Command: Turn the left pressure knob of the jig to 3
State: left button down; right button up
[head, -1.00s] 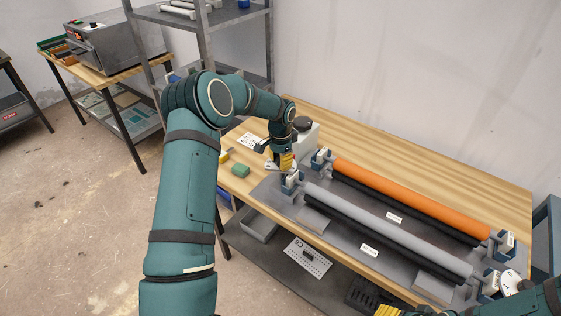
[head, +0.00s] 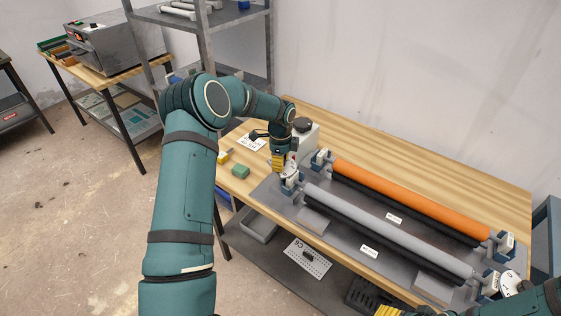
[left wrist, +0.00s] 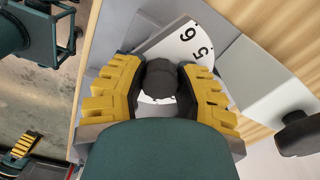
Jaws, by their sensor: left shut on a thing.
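The jig holds an orange roller (head: 410,198) and a grey roller (head: 385,232) on a grey base plate. Its left pressure knob is a dark round grip (left wrist: 160,80) on a white dial (left wrist: 186,42). The numbers 6 and 5 show on the dial in the left wrist view; the rest is largely hidden. My left gripper (head: 279,164) is at the jig's left end, its yellow fingers shut on the knob from both sides. My right gripper (head: 390,311) shows only partly at the bottom edge of the head view, so its jaws cannot be read.
The right dial (head: 511,283) is at the jig's right end. A whitish container with a dark cap (head: 303,128) stands close behind my left gripper. A green block (head: 240,171) and a white sheet (head: 251,142) lie to the left. The wooden table's back (head: 430,150) is clear.

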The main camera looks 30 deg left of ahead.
pick_arm(q)
jog(key=shift+m, duration=0.7)
jog(key=c, duration=0.6)
grip_release()
notch_tip(320, 180, up, 12)
dwell(0.4)
